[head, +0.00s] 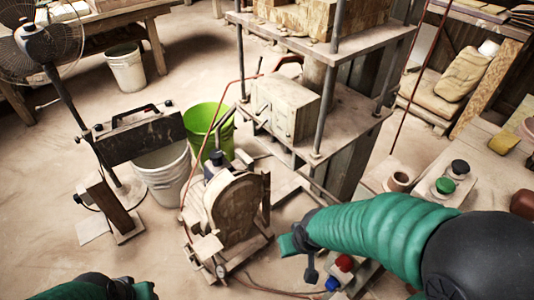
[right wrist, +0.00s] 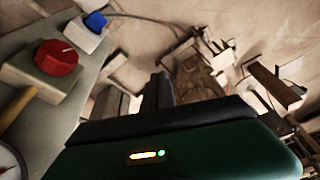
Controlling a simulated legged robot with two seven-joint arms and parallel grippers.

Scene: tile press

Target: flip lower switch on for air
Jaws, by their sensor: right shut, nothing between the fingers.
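A small panel beside my right arm carries a red knob (head: 344,263) and a blue switch or button (head: 332,284). In the right wrist view the red knob (right wrist: 58,57) sits on a pale block at left, and the blue one (right wrist: 95,20) sits beyond it on its own pale base. I cannot tell which is the lower switch or whether it is on. My right gripper (right wrist: 160,97) is shut and empty, to the right of both and apart from them. My left arm shows only at the bottom left edge; its fingers are out of sight.
A yellow handle (right wrist: 18,108) is near the red knob.

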